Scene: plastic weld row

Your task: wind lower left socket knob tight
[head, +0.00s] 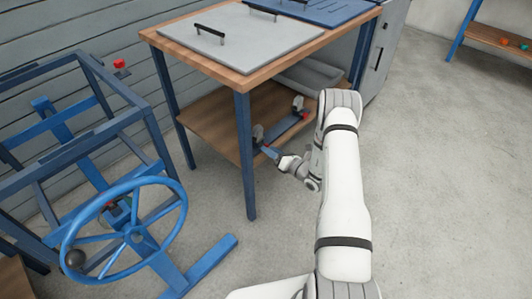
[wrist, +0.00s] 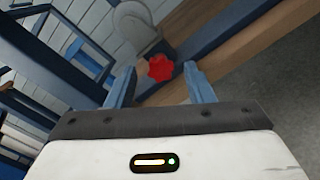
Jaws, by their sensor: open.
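A red lobed knob (wrist: 160,68) shows in the wrist view, between and beyond the two blue fingers of my gripper (wrist: 159,76). My gripper is open and empty, with a gap on both sides of the knob; I cannot tell how far away it is. In the head view my gripper (head: 268,152) is beside the front leg of the wooden table. Another red part (head: 110,205) is partly hidden behind the handwheel.
A blue handwheel (head: 127,232) with a dark ball handle stands on the blue frame (head: 75,110). The wooden table (head: 185,59) holds a grey lid and a blue panel, with a lower shelf (head: 205,130) beneath. The grey floor at right is clear.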

